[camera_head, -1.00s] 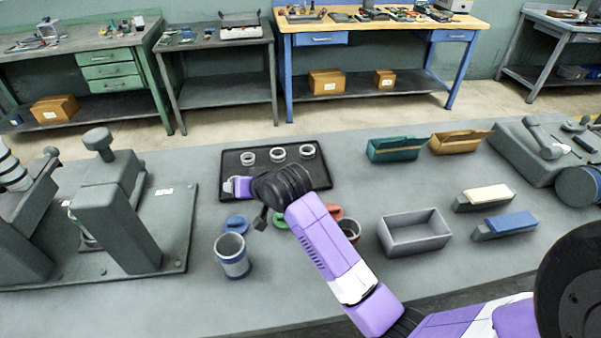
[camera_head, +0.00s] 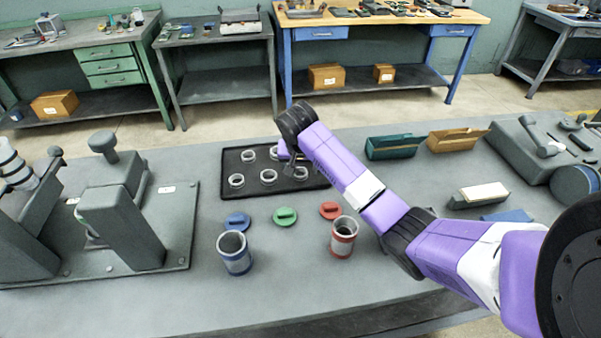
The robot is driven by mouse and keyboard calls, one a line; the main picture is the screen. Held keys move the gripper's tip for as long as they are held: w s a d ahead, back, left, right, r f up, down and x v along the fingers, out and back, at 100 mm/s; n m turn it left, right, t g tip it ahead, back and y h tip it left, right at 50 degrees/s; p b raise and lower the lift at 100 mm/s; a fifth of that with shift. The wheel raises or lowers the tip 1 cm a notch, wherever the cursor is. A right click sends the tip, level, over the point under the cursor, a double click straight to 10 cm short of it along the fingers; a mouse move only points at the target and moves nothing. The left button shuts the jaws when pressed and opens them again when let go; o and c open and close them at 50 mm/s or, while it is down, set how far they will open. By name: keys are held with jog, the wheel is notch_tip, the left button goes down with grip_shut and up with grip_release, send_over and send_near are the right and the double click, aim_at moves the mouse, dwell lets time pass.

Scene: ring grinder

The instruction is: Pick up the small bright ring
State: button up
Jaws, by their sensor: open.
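Several silvery rings lie on a black tray (camera_head: 231,160). A back-left ring (camera_head: 248,156) and one to its right (camera_head: 273,154) show behind. A front-left ring (camera_head: 236,181), a front-middle ring (camera_head: 268,176) and a front-right ring (camera_head: 299,173) are nearer. I cannot tell for sure which is the small bright one. My gripper (camera_head: 289,166) hangs over the right half of the tray, close to the front-middle and front-right rings, open with no ring seen in it. The wrist and forearm hide its far side and the tray's back-right corner.
Blue (camera_head: 237,221), green (camera_head: 285,216) and red (camera_head: 330,210) lids lie before the tray, with a blue-banded cup (camera_head: 234,252) and a red-banded cup (camera_head: 343,236). A grey press (camera_head: 118,205) stands left. Teal (camera_head: 392,147) and orange (camera_head: 457,139) bins stand right.

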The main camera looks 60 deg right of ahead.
jog(key=shift+x, duration=1.2)
grip_shut()
jog(key=shift+r, duration=0.1)
